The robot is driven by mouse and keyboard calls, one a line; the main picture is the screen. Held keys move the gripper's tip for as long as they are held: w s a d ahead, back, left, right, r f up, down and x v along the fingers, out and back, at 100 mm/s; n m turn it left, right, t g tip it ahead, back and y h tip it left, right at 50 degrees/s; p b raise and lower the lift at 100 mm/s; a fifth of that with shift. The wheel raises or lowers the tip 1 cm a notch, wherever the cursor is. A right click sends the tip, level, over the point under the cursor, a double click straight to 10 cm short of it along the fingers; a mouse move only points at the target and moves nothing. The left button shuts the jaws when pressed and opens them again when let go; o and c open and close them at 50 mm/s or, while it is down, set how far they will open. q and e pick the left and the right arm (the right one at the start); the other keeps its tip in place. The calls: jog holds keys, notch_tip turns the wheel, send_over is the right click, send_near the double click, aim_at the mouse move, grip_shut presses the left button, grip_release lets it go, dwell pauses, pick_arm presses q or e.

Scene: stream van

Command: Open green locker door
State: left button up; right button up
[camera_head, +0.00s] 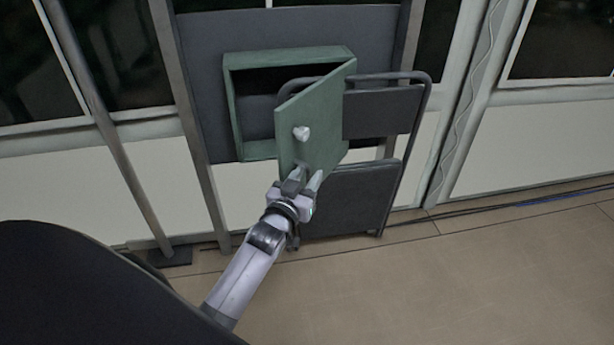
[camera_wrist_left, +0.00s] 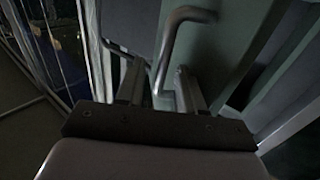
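The green locker (camera_head: 236,110) is a box on a dark panel, its dark inside showing on the left. Its green door (camera_head: 325,120) stands partly open, swung outward from the right side. A pale knob-like handle part (camera_head: 301,133) is on the door's face. My left gripper (camera_head: 306,178) is at the door's lower part, below that handle part. In the left wrist view its two fingers (camera_wrist_left: 160,88) are apart, with a bent metal handle (camera_wrist_left: 174,42) reaching down between them. I cannot tell whether they touch it. My right gripper is not in view.
A dark folding chair (camera_head: 350,200) leans against the wall behind and right of the door. Metal posts (camera_head: 188,110) stand left of the locker. A dark rounded shape fills the lower left. The tiled floor (camera_head: 480,270) at the right is clear, with cables along the wall.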

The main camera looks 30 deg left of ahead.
pick_arm(q)
jog(key=s+d+p, duration=0.1)
jog(key=s, duration=0.5)
jog(key=shift+s, duration=0.4)
jog(key=shift+r, duration=0.1)
jog(key=shift+c, duration=0.3)
